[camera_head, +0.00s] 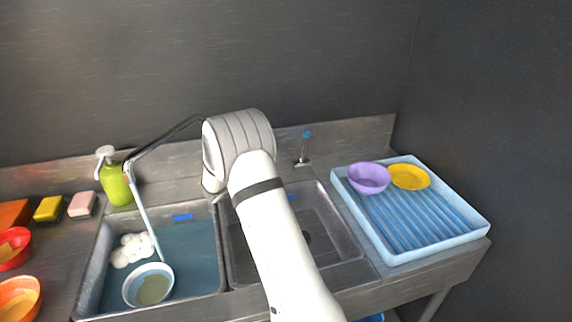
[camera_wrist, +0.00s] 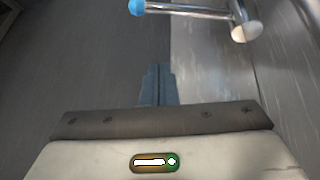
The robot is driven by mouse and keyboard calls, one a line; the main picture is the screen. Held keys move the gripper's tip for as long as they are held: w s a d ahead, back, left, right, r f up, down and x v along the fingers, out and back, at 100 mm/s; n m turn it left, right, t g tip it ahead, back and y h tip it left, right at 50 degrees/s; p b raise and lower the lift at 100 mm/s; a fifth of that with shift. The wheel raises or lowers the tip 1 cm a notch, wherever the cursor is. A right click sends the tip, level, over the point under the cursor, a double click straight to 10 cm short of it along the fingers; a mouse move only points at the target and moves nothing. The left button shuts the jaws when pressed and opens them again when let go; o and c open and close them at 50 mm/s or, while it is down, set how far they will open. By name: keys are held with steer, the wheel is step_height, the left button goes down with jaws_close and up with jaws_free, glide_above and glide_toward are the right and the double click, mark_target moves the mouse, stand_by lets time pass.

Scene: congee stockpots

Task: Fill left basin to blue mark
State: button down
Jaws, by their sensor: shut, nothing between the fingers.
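The left basin (camera_head: 213,287) holds teal water (camera_head: 190,255). The blue mark (camera_head: 182,217) shows on its back wall, with the water surface close below it; the exact gap is too small to tell. A blue-tipped metal lever (camera_head: 307,134) stands behind the right basin; a blue-tipped metal rod (camera_wrist: 185,10) shows at the top of the wrist view. My gripper (camera_wrist: 157,72) is shut and empty, apart from the rod; my arm hides it in the head view.
A bowl (camera_head: 150,288) and white foam (camera_head: 132,249) are in the left basin. The right basin (camera_head: 350,245) looks empty. A green soap bottle (camera_head: 116,184) stands behind left. A blue rack (camera_head: 440,235) on the right holds a purple bowl (camera_head: 369,178) and a yellow one (camera_head: 409,177).

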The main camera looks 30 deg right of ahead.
steer(key=s+a+f+n+b, duration=0.15)
steer(key=s+n+b, duration=0.25)
steer(key=n+b, duration=0.55)
steer(key=s+f+n+b, duration=0.2)
steer(key=s+n+b, duration=0.15)
steer(key=n, duration=1.05)
steer(key=s+f+n+b, duration=0.1)
steer(key=s+n+b, duration=0.3)
steer(key=n+b, duration=0.55)
steer(key=n, duration=0.2)
glide_toward(304, 147)
steer(key=s+d, duration=0.3)
steer(key=d, duration=0.2)
steer(key=shift+t, duration=0.4)
steer(key=shift+w+d+r+b, duration=0.15)
steer(key=shift+w+d+r, duration=0.15)
steer(key=shift+w, duration=0.35)
steer(key=shift+w+d+r+b, duration=0.15)
steer(key=shift+w+d+r, duration=0.15)
steer(key=shift+w, duration=0.35)
steer(key=shift+w+d+r+b, duration=0.15)
steer(key=shift+w+d+r, duration=0.15)
steer(key=shift+w, duration=0.3)
